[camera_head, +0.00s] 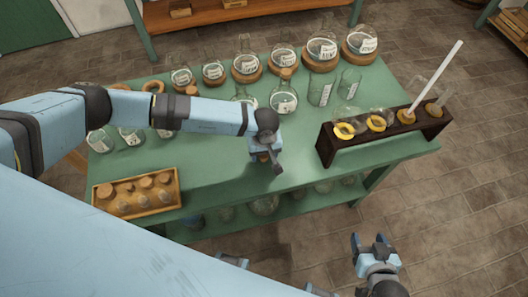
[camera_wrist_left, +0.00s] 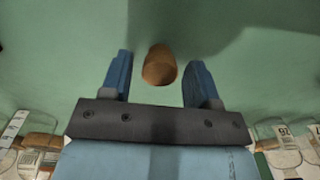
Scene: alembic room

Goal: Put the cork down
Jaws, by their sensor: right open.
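The cork (camera_wrist_left: 160,66) is small and brown and rests on the green table (camera_head: 225,165). In the left wrist view it is between the two fingers of my left gripper (camera_wrist_left: 160,80), with a gap on each side, so the gripper is open and not touching it. In the head view my left gripper (camera_head: 265,158) is low over the front middle of the table and mostly hides the cork. My right gripper (camera_head: 372,243) is open and empty, in front of the table at the lower right.
A dark rack (camera_head: 328,150) with glassware and a white rod stands at the right. Several labelled flasks (camera_head: 322,48) line the back. The tabletop around my left gripper is clear.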

